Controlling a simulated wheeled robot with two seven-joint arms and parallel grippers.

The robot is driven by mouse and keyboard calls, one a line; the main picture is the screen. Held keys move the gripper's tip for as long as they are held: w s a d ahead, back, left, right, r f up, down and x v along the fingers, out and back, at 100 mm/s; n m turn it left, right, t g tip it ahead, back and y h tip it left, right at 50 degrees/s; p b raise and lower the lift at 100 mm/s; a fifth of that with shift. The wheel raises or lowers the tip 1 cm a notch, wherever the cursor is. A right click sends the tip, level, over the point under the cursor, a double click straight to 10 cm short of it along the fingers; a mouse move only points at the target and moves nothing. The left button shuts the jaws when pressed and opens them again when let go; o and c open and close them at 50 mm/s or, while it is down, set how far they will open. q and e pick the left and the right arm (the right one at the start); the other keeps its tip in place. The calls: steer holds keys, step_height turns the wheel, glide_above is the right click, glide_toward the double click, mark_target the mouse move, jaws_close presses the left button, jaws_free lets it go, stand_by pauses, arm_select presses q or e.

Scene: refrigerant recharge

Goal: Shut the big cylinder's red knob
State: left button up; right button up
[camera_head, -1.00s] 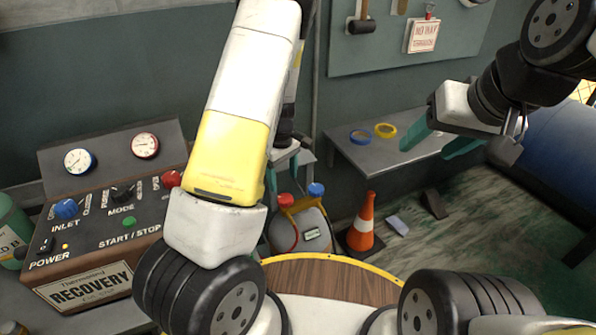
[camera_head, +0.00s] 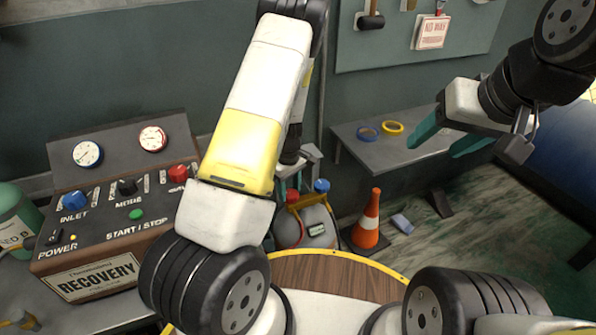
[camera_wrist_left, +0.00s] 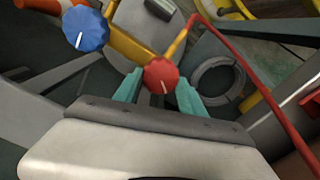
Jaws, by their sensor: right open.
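The big cylinder (camera_head: 317,228) is a grey tank on the floor behind the round wooden top. It has a yellow handle, a red knob (camera_head: 292,195) and a blue knob (camera_head: 321,185). My left gripper (camera_head: 284,178) is at the red knob, largely hidden behind my left arm in the head view. In the left wrist view, the teal fingers of my left gripper (camera_wrist_left: 159,80) stand apart, one on each side of the red knob (camera_wrist_left: 161,75). The blue knob (camera_wrist_left: 86,29) is to the upper left. My right gripper (camera_head: 431,151) is open and empty near the wall shelf.
The recovery machine (camera_head: 120,215) with gauges and knobs stands at the left. An orange cone (camera_head: 369,222) stands right of the cylinder. A shelf (camera_head: 385,155) holds blue and yellow tape rolls. A red hose (camera_wrist_left: 250,75) runs close to the left gripper's right side.

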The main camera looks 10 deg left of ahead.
mark_target(291, 192)
arm_select(q)
steer(key=c, duration=0.7)
steer(key=shift+m, duration=0.3)
steer(key=m, duration=0.5)
steer(key=shift+w+d, duration=0.1)
steer(key=m, duration=0.5)
steer(key=shift+d, duration=0.1)
steer(key=shift+m, duration=0.3)
steer(key=o, duration=1.3)
steer(key=shift+o, duration=0.2)
steer(key=shift+r, duration=3.95)
